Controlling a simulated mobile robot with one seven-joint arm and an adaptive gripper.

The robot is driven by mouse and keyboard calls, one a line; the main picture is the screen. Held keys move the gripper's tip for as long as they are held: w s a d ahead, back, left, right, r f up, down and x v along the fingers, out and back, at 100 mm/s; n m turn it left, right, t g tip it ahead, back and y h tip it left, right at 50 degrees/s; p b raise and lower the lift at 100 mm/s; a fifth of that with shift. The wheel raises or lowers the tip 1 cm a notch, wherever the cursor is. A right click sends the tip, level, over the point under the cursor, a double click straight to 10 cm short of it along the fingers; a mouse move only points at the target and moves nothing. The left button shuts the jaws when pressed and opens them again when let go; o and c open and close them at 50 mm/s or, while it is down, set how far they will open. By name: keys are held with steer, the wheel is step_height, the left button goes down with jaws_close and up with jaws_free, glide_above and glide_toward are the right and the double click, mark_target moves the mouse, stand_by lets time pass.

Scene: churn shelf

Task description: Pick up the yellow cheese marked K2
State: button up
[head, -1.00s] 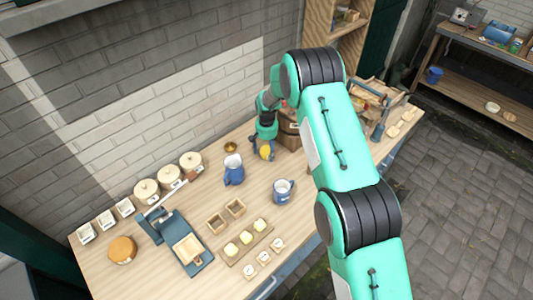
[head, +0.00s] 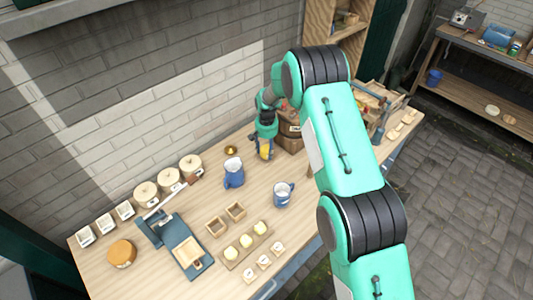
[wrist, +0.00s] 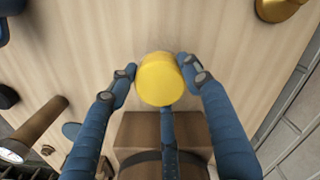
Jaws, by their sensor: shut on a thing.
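The yellow cheese (head: 265,154) is at the far part of the wooden table, just left of a wooden tub. In the wrist view the yellow cheese (wrist: 160,84) is a round piece between the two blue fingers of my gripper (wrist: 158,70), which are shut on it from both sides. In the head view my gripper (head: 265,148) points down around the cheese and partly hides it. No K2 mark is readable. I cannot tell whether the cheese touches the tabletop.
A wooden tub (head: 289,137) stands close to the gripper. A board with several pale cheeses (head: 246,243) lies at the front.

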mark_target(267, 148)
step_height(267, 148, up, 7)
steer(key=shift+r, duration=0.2)
